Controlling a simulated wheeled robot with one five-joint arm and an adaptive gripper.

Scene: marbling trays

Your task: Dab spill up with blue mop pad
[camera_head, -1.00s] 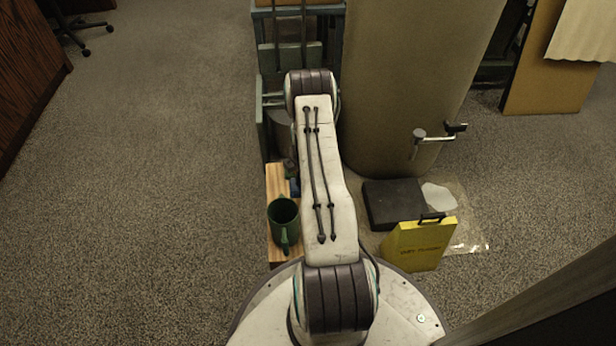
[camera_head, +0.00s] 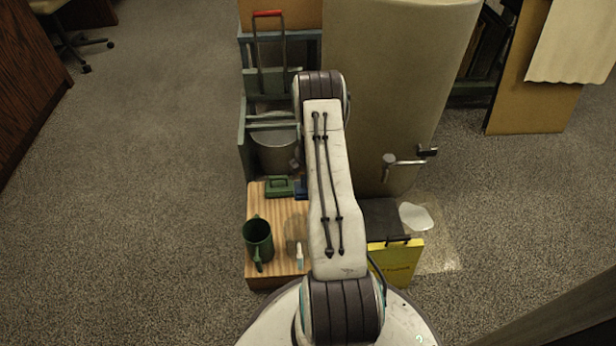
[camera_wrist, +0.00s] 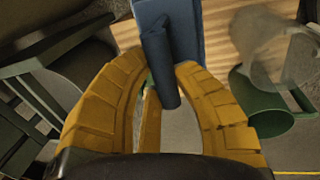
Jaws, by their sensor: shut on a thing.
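The blue mop pad (camera_wrist: 183,20) has a dark blue rounded handle (camera_wrist: 160,65). My gripper (camera_wrist: 160,85) has yellow fingers closed around that handle. In the head view a bit of the blue pad (camera_head: 301,189) shows beside my arm, which hides the gripper. A greyish translucent patch (camera_wrist: 268,40) lies on the wooden board, near the green mug. A pale irregular patch (camera_head: 416,217) also lies on the floor at right. I cannot tell which patch is the spill.
The wooden stand (camera_head: 262,204) holds a green mug (camera_head: 258,238), a green handled block (camera_head: 280,187) and a small white bottle (camera_head: 299,256). A metal bucket (camera_head: 277,152) stands behind. A yellow sign (camera_head: 398,262), a black block (camera_head: 380,218) and a large column (camera_head: 385,90) are at right.

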